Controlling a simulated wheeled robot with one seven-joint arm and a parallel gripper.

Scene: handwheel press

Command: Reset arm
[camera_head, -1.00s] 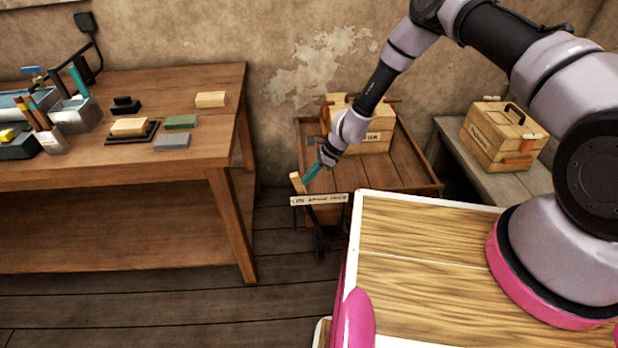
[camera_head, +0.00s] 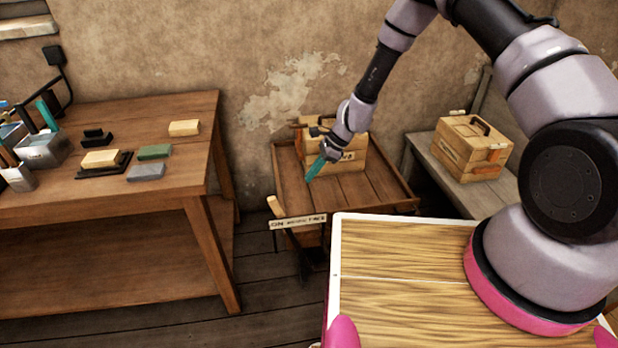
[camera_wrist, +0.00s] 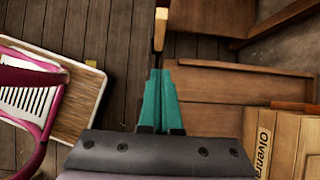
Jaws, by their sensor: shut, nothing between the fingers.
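My gripper (camera_head: 316,169) has teal fingers and is shut and empty. In the head view it is held above a low wooden cart (camera_head: 374,190), in front of a wooden crate (camera_head: 352,156) that stands on the cart. In the wrist view the teal fingers (camera_wrist: 159,75) are together, over the cart's edge. A light wooden handle (camera_head: 276,207) rises at the cart's front left corner, beside a lettered sign plate (camera_head: 297,222). The handle also shows just beyond the fingertips in the wrist view (camera_wrist: 160,28); the fingers look apart from it.
A workbench (camera_head: 190,112) with blocks and trays stands on the left. Another wooden crate (camera_head: 472,148) sits on a grey bench (camera_head: 440,163) at the right. The plank floor (camera_head: 262,284) between workbench and cart is clear.

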